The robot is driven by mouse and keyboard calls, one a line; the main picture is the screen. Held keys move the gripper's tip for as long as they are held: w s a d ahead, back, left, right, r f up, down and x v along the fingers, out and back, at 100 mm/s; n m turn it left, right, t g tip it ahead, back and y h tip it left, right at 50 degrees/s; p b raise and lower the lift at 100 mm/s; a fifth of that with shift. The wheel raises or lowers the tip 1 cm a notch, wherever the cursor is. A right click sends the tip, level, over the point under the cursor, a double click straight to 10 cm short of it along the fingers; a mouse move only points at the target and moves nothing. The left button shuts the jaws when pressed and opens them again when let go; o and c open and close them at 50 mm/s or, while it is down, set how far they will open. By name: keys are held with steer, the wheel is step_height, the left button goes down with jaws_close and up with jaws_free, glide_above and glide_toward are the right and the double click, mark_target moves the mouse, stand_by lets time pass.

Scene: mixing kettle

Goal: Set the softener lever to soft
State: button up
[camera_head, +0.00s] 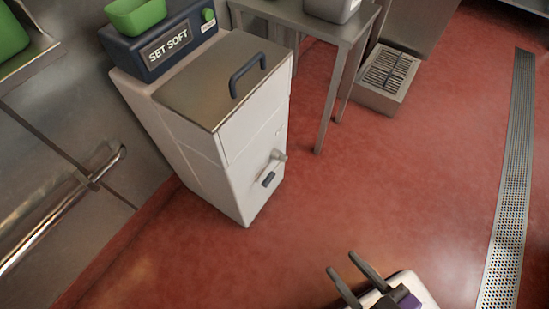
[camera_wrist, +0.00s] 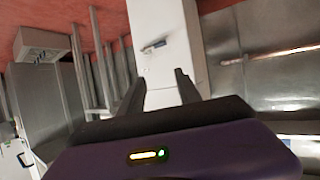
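The softener (camera_head: 215,125) is a white cabinet with a steel lid and a dark handle, at the upper left of the head view. Its dark panel (camera_head: 165,45) reads "SET SOFT". A small grey lever (camera_head: 278,155) sticks out low on the cabinet's front, above a dark plate (camera_head: 268,179). In the wrist view, the lever area (camera_wrist: 154,46) shows small on the white front; its exact setting cannot be read. My gripper (camera_head: 341,263) is open and empty, in front of the softener and well apart from the lever. Its two fingers also show in the wrist view (camera_wrist: 160,78).
A steel table (camera_head: 315,20) stands just right of the softener, its legs close to it. A grated steel box (camera_head: 385,78) sits on the floor beyond. A pipe (camera_head: 60,210) runs along the left wall. The red floor before the softener is clear.

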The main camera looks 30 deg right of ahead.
mark_target(268, 180)
step_height(268, 180, down, 23)
steer(key=w+n+g+h+b, duration=0.2)
steer(key=w+n+g, duration=0.1)
steer(key=g, duration=0.1)
steer(key=w+d+f+g+h+b, duration=0.1)
steer(key=w+d+f+h+b, duration=0.15)
steer(key=w+f, duration=0.45)
steer(key=w+a+n+t+h+b, duration=0.1)
steer(key=w+a+t+h, duration=0.1)
steer(key=w+h, duration=0.45)
steer(key=w+a+r+m+t+h+b, duration=0.1)
steer(key=w+a+r+t+h, duration=0.15)
steer(key=w+a+r, duration=0.35)
steer(key=w+a+r+m+t+h+b, duration=0.1)
steer(key=w+a+r+t, duration=0.2)
steer(key=r, duration=0.4)
steer(key=shift+d+x, duration=0.25)
steer(key=shift+x, duration=3.8)
steer(key=shift+d+f, duration=0.1)
steer(key=shift+f, duration=0.1)
steer(key=shift+w+d+r, duration=0.1)
steer(key=shift+w+d, duration=0.1)
steer(key=shift+d, duration=0.05)
